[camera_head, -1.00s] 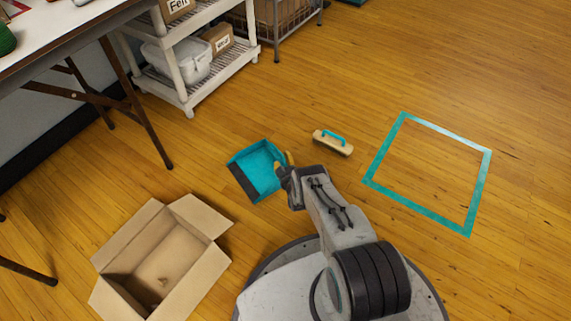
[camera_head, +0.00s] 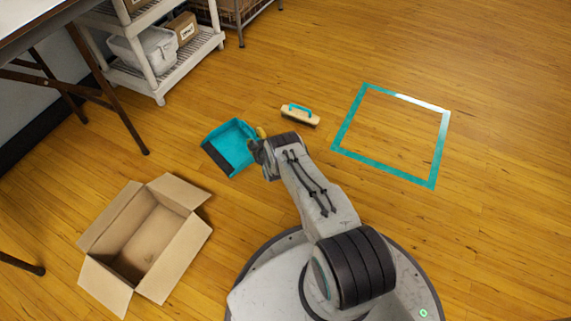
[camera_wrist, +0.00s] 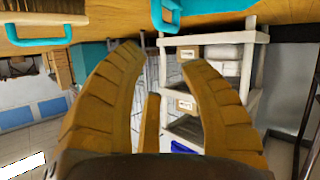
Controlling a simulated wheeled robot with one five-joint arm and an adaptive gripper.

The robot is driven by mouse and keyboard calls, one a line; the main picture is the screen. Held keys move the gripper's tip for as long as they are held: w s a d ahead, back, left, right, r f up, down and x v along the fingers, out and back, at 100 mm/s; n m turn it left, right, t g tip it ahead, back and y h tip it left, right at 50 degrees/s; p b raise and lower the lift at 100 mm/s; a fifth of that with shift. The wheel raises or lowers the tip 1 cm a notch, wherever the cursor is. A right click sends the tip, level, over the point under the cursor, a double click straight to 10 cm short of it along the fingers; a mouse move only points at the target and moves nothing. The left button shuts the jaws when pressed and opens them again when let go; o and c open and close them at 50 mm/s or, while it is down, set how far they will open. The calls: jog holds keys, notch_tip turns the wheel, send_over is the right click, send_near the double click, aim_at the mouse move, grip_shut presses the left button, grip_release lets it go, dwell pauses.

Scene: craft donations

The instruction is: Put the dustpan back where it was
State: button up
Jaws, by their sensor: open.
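The teal dustpan (camera_head: 232,148) lies on the wood floor with its dark front lip to the lower left. My gripper (camera_head: 261,134) is beside its right edge; whether it touches the dustpan cannot be told. A teal tape outline (camera_head: 340,135) marks an empty square of floor right of the dustpan.
A wooden brush (camera_head: 299,118) with a teal handle lies between dustpan and tape outline. An open, empty cardboard box (camera_head: 145,240) stands at the lower left. A white shelf rack (camera_head: 160,75) and a table with dark legs (camera_head: 115,115) stand at upper left. Floor on the right is clear.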

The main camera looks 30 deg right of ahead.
jog(key=w+a+r+g, duration=0.1)
jog(key=w+r, duration=0.3)
jog(key=r, duration=0.7)
jog(key=s+a+r+g+y, duration=0.1)
jog(key=s+r+g, duration=0.1)
jog(key=r, duration=0.6)
jog(key=s+a+r+g, duration=0.1)
jog(key=s+a+r, duration=0.15)
jog(key=r, duration=0.65)
jog(key=s+a+r+g, duration=0.2)
jog(key=s+r, duration=0.6)
jog(key=s, duration=0.4)
jog(key=s+a+r+g, duration=0.1)
jog(key=s+r+g, duration=0.1)
jog(key=s+r, duration=0.85)
jog(key=s+a+f+g, duration=0.1)
jog(key=s+g, duration=0.2)
jog(key=s, duration=2)
jog(key=shift+a+f+m+y, duration=0.3)
jog(key=shift+f+m+y, duration=0.05)
jog(key=shift+m+y, duration=0.05)
jog(key=shift+s, duration=0.1)
